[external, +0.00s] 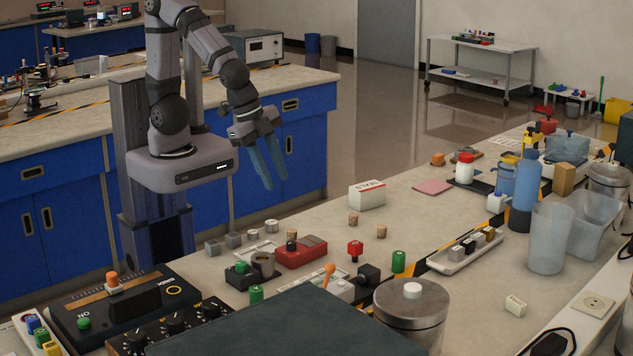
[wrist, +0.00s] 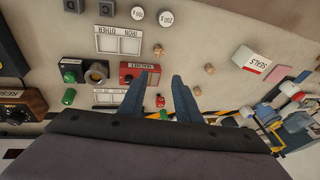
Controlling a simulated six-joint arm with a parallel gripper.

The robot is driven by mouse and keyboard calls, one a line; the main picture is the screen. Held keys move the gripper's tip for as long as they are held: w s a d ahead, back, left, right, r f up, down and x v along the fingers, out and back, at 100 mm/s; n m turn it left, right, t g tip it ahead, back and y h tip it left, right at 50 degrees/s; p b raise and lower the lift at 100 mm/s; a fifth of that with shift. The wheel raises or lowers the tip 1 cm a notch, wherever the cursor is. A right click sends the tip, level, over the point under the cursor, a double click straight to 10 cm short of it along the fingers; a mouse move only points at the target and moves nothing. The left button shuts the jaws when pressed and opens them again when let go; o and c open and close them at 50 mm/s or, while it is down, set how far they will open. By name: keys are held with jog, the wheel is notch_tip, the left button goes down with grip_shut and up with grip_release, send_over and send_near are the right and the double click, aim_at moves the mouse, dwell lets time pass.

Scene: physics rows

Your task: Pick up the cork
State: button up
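Several small tan corks are on the bench. One cork (external: 353,218) stands in front of the white box, and another cork (external: 381,231) is a little nearer the camera. A third brown cork-like piece (external: 291,235) shows at the far edge of the red block. In the wrist view, one cork (wrist: 209,69) and another (wrist: 196,91) lie right of the fingers, and a third (wrist: 158,50) is just beyond the fingertips. My gripper (external: 275,183) hangs above and behind the bench edge with its blue fingers apart and empty; it also shows in the wrist view (wrist: 163,74).
The red magnet block (external: 302,252) and a red knobbed piece (external: 355,249) are near the corks. The white box (external: 367,196) stands behind them. A white tray (external: 460,250), bottles and clear containers are to the right. Bare bench surrounds the two separate corks.

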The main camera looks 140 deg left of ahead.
jog(key=w+a+m+t+b, duration=0.15)
jog(key=w+a+t, duration=0.25)
jog(key=a, duration=0.4)
jog(key=w+a+m+t, duration=0.3)
jog(key=w+a, duration=0.2)
jog(key=a, duration=0.2)
jog(key=s+d+m+t+h+b, duration=0.1)
jog(key=s+d+m+t+h, duration=0.15)
jog(key=s+d+h, duration=0.7)
send_near(292, 231)
jog(key=shift+w+d+f+g+h, duration=0.15)
jog(key=shift+w+g+h, duration=0.1)
jog(key=shift+w, duration=0.35)
jog(key=shift+w+d+f+g+h, duration=0.1)
jog(key=shift+w+d+g+h, duration=0.1)
jog(key=shift+w, duration=0.4)
jog(key=shift+f, duration=0.3)
jog(key=shift+p+x, duration=0.55)
jog(key=shift+x, duration=1.1)
jog(key=shift+p+x, duration=0.45)
jog(key=shift+x, duration=1.55)
grip_shut()
